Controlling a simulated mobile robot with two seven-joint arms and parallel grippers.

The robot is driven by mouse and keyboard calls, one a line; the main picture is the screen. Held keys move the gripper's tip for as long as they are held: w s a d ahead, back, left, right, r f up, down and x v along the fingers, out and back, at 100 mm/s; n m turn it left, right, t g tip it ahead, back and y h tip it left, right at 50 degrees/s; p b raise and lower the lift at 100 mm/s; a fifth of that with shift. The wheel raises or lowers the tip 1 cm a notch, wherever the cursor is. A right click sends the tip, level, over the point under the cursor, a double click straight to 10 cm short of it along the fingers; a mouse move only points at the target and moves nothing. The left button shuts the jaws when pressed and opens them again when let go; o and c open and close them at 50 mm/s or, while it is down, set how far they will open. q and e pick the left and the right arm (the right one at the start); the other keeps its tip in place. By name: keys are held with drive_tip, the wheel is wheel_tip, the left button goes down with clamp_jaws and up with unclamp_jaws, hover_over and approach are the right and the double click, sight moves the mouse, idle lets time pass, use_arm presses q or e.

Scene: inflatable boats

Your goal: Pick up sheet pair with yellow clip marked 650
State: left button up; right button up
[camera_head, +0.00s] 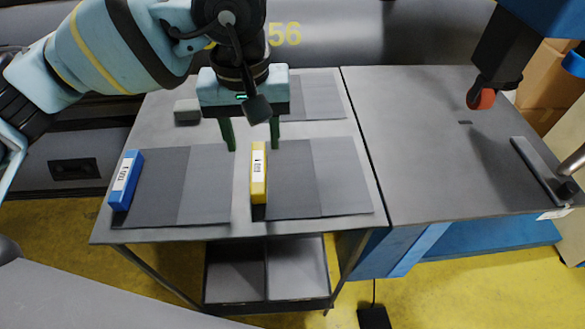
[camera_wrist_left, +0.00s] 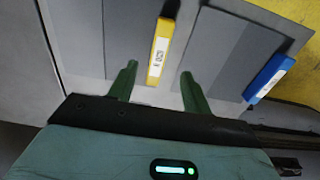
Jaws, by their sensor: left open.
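The yellow clip (camera_head: 259,172) lies along the left edge of a pair of grey sheets (camera_head: 312,188) on the front of the table. Its white label is too small to read surely. My left gripper (camera_head: 252,148) is open and empty, its two green fingers pointing down just behind the clip's far end. In the left wrist view the yellow clip (camera_wrist_left: 160,52) shows beyond and between the fingertips (camera_wrist_left: 158,69), and I see no contact. My right gripper is not in view.
A blue clip (camera_head: 124,180) holds another sheet pair (camera_head: 178,185) at the left. More sheets (camera_head: 312,96) and a grey block (camera_head: 187,112) lie behind. The right tabletop (camera_head: 420,150) is mostly bare, with a metal bar (camera_head: 541,168) and an orange roller (camera_head: 481,99) at its right.

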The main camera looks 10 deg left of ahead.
sight(258, 166)
use_arm(q)
wheel_tip(258, 166, down, 2)
drive_tip(key=shift+w+a+f+p, duration=0.1)
drive_tip(key=shift+w+f+p, duration=0.15)
drive_tip(key=shift+f, duration=1.25)
drive_tip(key=shift+w+f+p, duration=0.1)
drive_tip(key=shift+w+f, duration=0.1)
drive_tip(key=shift+f, duration=1.25)
clamp_jaws()
